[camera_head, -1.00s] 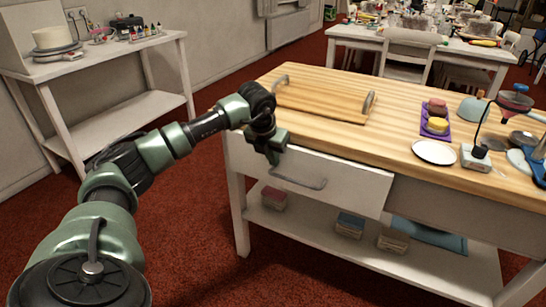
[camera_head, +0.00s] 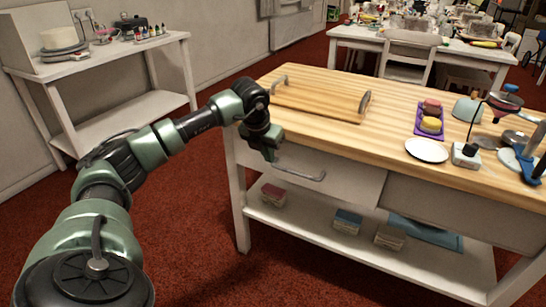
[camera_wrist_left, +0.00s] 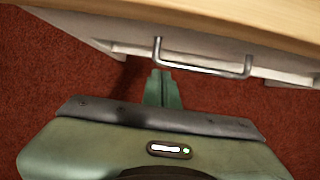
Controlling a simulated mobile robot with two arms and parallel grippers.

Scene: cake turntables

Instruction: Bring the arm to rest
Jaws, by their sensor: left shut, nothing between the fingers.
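My left gripper (camera_head: 268,153) hangs in front of the table's drawer front, close to the left part of the drawer handle (camera_head: 305,176). In the left wrist view its fingers (camera_wrist_left: 160,75) are together and empty. They point toward the metal handle (camera_wrist_left: 205,70) near its left end; I cannot tell whether they touch it. The drawer front (camera_head: 345,181) sits under the tabletop edge; how far it stands out is hard to tell. My right gripper is out of view.
The wooden tabletop (camera_head: 385,135) carries a board with two handles (camera_head: 318,100), a white plate (camera_head: 427,150) and a purple tray with sponges. Boxes (camera_head: 347,222) stand on the lower shelf. A white shelf unit (camera_head: 115,62) is at the left. Red carpet (camera_head: 190,225) lies between.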

